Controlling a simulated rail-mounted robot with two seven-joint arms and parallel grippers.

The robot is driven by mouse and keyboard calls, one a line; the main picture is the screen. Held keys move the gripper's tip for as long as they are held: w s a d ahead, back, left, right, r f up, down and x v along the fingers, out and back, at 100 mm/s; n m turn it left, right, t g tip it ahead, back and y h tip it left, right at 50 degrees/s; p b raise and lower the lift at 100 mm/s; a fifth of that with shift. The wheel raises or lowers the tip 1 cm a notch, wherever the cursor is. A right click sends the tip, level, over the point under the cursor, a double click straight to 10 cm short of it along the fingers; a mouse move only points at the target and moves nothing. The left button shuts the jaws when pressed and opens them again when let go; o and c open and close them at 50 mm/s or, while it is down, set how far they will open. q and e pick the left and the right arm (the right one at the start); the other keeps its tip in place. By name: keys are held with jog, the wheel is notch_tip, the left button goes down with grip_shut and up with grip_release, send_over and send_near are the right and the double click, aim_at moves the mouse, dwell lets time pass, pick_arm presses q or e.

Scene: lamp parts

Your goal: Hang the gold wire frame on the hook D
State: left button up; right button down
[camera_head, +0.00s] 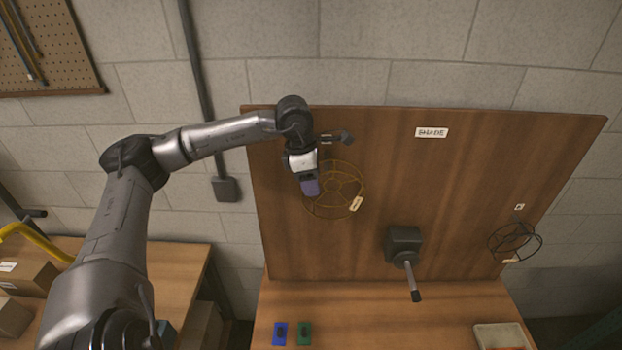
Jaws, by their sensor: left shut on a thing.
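The gold wire frame (334,184) is a round, spoked cage with a small pale tag (356,204). It is in front of the left part of the upright wooden board. My left gripper (310,188), with a purple finger end, is shut on the frame's left side and covers part of it. A dark peg-like fitting (345,137) shows just above the frame; I cannot tell whether it is hook D. No letter D is readable. My right gripper is not in view.
A board label (431,132) reads SHADE. A black box with a protruding rod (404,242) is on the board. A dark wire frame (515,243) hangs at right below a small label (519,207). Blue (280,333) and green (305,333) pieces and a pale tray (502,336) lie on the bench.

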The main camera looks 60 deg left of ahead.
pick_arm(q)
jog(key=shift+w+a+p, duration=0.25)
jog(key=shift+a+p, duration=0.2)
jog(key=shift+w+a+p, duration=0.2)
jog(key=shift+a+p, duration=0.25)
jog(key=shift+w+a+f, duration=0.35)
jog(key=shift+a+f, duration=0.3)
jog(key=shift+f, duration=0.15)
jog(key=o, duration=1.1)
